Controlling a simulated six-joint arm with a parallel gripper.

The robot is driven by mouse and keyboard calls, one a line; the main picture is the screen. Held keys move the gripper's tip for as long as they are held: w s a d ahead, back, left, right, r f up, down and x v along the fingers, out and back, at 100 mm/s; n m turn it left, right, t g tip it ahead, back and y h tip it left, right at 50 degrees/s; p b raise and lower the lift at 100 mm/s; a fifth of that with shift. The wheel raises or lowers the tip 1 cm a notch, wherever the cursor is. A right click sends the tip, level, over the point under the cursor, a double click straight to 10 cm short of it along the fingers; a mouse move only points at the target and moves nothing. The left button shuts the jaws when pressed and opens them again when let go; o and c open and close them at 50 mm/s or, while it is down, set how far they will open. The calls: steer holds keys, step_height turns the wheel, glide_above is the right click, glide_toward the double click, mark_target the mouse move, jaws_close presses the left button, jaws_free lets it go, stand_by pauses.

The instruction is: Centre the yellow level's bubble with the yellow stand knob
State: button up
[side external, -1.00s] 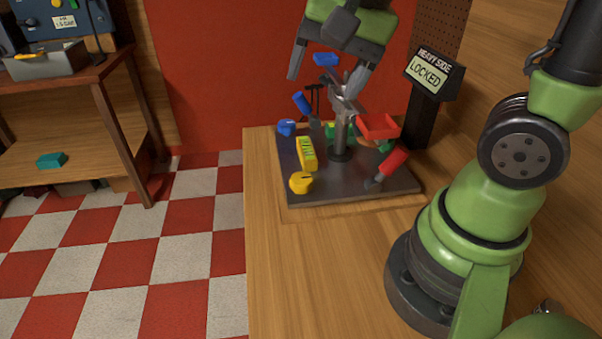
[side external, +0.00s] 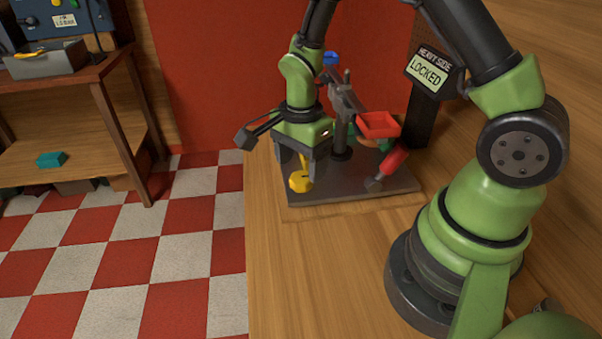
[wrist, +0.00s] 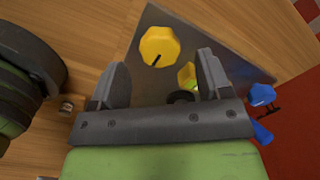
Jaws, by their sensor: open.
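The yellow stand knob (side external: 300,181) sits at the near left corner of the dark metal base plate (side external: 345,190). It also shows in the wrist view (wrist: 160,46), with a dark pointer line on its face. My gripper (side external: 296,178) is open above and around the knob's area in the side view; in the wrist view (wrist: 158,78) the knob appears ahead of and between the two fingers. I cannot tell whether they touch it. The yellow level (wrist: 187,76) is partly hidden by my right-hand finger in the wrist view, and mostly behind my gripper in the side view. Its bubble cannot be read.
A red tray (side external: 379,125) hangs from the grey beam, and a red handle (side external: 393,160) stands at the right of the plate. A blue knob (wrist: 262,95) lies beyond my right finger. Bare bench lies in front.

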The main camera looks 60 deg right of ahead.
mark_target(301, 177)
steer(key=shift+f, duration=1.65)
steer(key=shift+c, duration=0.2)
steer(key=c, duration=0.9)
